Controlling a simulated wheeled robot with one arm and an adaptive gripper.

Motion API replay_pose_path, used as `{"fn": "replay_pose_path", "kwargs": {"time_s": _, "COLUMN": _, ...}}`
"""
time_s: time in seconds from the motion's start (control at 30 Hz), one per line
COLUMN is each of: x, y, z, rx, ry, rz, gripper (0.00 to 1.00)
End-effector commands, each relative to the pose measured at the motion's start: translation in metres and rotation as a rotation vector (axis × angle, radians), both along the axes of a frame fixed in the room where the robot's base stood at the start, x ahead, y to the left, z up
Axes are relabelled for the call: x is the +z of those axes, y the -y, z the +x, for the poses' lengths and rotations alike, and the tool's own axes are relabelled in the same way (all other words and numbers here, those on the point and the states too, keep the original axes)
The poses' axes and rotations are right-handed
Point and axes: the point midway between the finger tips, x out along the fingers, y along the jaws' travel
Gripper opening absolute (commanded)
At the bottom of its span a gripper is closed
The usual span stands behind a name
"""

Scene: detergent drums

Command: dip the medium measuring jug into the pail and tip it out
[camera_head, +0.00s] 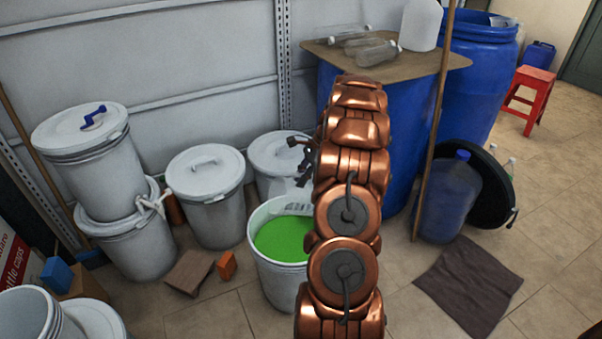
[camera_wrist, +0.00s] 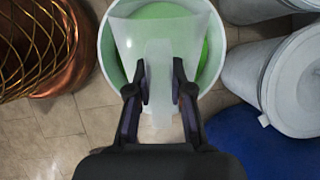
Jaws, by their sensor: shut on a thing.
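The open white pail (camera_head: 260,275) holds bright green liquid (camera_head: 283,240) and stands on the tiled floor, partly hidden behind my copper-coloured arm in the head view. In the wrist view the pail (camera_wrist: 108,62) lies under my gripper (camera_wrist: 160,92). My gripper is shut on the handle of a translucent, pale measuring jug (camera_wrist: 140,40). The jug is over the pail's opening, with green showing around it. I cannot tell whether the jug touches the liquid or has any inside. In the head view the gripper is mostly hidden by my arm and the jug cannot be made out clearly.
Lidded white pails (camera_head: 207,195) stand left of and behind the green one. A blue drum (camera_head: 400,150) with a board (camera_head: 425,66) of bottles stands behind my arm. A wooden pole (camera_head: 430,150) leans there. A dark mat (camera_head: 470,285) lies at right.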

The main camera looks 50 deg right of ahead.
Motion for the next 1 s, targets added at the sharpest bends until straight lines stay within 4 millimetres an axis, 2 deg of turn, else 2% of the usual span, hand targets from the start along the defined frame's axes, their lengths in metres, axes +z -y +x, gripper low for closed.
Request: {"fn": "replay_pose_path", "kwargs": {"time_s": 1.0, "x": -0.05, "y": -0.015, "z": 0.008, "rx": 0.003, "ry": -0.07, "rz": -0.121, "gripper": 0.0}}
